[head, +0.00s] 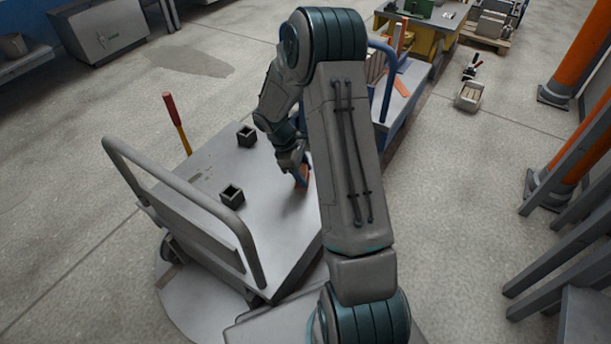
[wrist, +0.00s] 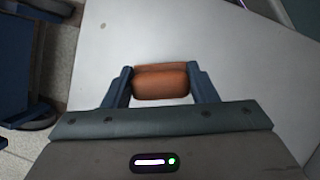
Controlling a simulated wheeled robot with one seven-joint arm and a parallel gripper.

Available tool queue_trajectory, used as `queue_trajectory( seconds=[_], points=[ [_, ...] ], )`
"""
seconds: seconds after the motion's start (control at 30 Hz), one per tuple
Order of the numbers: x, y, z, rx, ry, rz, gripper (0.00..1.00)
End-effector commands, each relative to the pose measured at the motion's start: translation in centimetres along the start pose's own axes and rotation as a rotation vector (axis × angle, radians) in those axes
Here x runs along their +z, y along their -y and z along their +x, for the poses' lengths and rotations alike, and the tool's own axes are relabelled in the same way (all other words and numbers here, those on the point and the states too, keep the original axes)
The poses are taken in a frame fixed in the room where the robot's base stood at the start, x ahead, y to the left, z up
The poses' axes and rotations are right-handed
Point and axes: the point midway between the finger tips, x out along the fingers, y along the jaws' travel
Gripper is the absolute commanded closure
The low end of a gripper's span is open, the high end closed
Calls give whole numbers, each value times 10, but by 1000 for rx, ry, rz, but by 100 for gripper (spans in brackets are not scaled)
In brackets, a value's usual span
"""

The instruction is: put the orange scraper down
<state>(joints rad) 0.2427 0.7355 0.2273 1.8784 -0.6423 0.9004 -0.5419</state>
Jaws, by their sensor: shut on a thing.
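The orange scraper (head: 301,177) is at my gripper (head: 298,168) in the head view, low over the grey top of a cart (head: 272,212). My arm hides part of it. In the wrist view my gripper (wrist: 161,86) is shut on the orange scraper (wrist: 161,80), with a blue finger on each side. The pale cart top (wrist: 225,60) lies behind it. I cannot tell whether the scraper touches the surface.
Two small dark square boxes (head: 232,194) (head: 246,135) stand on the cart. A grey rail handle (head: 215,208) rises at its near left side. A red and yellow handled tool (head: 177,122) stands at the far left edge. A blue-railed cart (head: 400,98) is behind my arm.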

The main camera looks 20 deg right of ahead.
Motion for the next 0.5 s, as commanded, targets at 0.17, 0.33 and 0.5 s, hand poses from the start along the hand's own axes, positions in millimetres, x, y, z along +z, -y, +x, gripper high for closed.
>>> queue_trajectory(
  seconds=[0.17, 0.33, 0.5],
  points=[
    [-6, 0, 14, 0, 0, 1, 75],
    [-5, 0, 13, 0, 0, 1, 75],
    [-7, 0, 18, 0, 0, 1, 75]
  ],
)
